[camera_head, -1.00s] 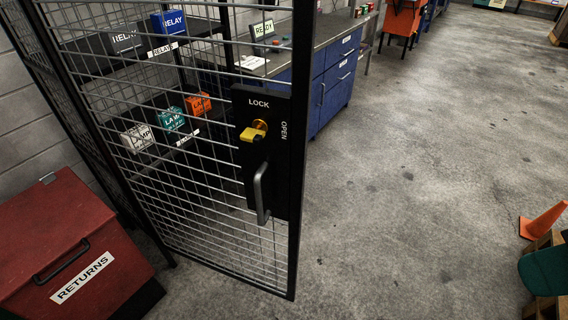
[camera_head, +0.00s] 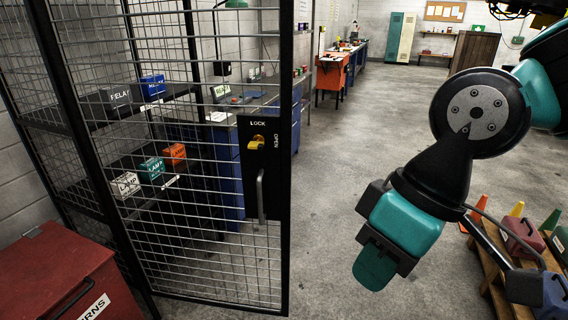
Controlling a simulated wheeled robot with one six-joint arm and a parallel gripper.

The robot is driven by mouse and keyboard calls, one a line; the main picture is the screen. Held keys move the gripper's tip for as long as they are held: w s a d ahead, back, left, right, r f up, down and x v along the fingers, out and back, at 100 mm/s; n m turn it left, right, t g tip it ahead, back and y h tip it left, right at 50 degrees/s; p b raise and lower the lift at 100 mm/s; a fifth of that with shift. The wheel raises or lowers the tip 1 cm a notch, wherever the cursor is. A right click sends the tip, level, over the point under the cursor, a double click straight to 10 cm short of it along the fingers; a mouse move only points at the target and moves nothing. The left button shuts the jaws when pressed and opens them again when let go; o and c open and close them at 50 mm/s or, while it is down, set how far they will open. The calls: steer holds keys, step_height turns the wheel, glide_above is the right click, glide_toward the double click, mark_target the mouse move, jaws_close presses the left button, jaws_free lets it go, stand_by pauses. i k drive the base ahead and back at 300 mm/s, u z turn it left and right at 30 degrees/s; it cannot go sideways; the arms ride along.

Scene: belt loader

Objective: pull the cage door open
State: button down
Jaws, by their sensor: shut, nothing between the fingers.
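The cage door (camera_head: 205,225) is a wire-mesh panel in a black frame, left of centre. Its free edge is the black upright near the middle; I cannot tell whether it stands clear of a frame. A black lock plate (camera_head: 275,190) near that edge reads LOCK at the top and OPEN at the right side. A yellow knob (camera_head: 256,143) sits on the plate. A grey bar handle (camera_head: 261,195) is below the knob. My gripper (camera_head: 374,268), with teal and dark parts, is shut and empty. It appears right of the door, apart from the handle, pointing down.
A red returns box (camera_head: 50,275) stands at the lower left. A wooden pallet (camera_head: 490,265) with cones and bags is at the right. Bare floor (camera_head: 335,190) lies right of the door.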

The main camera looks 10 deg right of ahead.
mark_target(266, 173)
steer(key=z, duration=0.6)
steer(key=i, duration=0.6)
steer(key=z, duration=0.8)
steer(key=i, duration=0.65)
steer(key=u, duration=0.8)
steer(key=i, duration=0.75)
steer(key=u, duration=0.85)
